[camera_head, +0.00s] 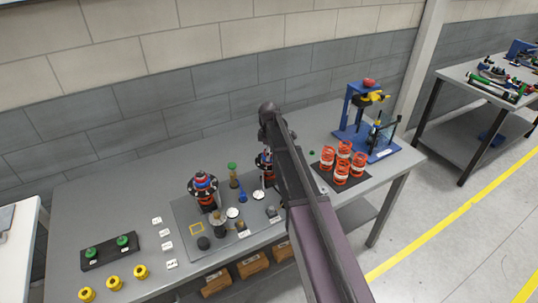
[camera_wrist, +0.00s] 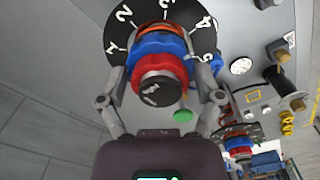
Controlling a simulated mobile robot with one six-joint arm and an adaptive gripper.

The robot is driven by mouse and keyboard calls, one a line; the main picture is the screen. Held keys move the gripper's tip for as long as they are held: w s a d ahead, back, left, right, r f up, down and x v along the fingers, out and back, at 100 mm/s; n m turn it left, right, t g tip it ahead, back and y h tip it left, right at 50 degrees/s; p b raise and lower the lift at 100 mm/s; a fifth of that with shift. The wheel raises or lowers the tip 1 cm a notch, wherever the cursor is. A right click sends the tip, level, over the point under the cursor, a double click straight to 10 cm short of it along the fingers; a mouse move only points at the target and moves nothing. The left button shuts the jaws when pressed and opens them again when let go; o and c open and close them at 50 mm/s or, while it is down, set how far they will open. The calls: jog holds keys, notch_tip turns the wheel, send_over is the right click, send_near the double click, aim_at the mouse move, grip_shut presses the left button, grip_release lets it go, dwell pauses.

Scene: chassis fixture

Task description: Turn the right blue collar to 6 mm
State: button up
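The right fixture's blue collar (camera_wrist: 160,50) fills the upper middle of the wrist view, between a red ring (camera_wrist: 160,72) and a black dial (camera_wrist: 112,38) with white numbers. A black knob (camera_wrist: 158,90) faces the camera. My gripper (camera_wrist: 157,68) has one finger on each side of the blue collar. The tips are at or very near its sides; I cannot tell whether they press on it. In the head view, the right fixture (camera_head: 263,160) is partly hidden behind my arm, and my gripper is hidden there. The 6 mm mark is not readable.
The left fixture (camera_head: 203,188) stands on the grey mat and also shows in the wrist view (camera_wrist: 238,143). A green-capped post (camera_head: 232,170) and a blue piece (camera_head: 242,195) stand between the fixtures.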

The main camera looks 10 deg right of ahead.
jog(key=shift+m, duration=0.3)
jog(key=m, duration=0.7)
jog(key=shift+m, duration=0.4)
jog(key=m, duration=0.4)
jog(key=shift+f, duration=0.1)
jog(key=shift+m, duration=2.4)
jog(key=o, duration=0.9)
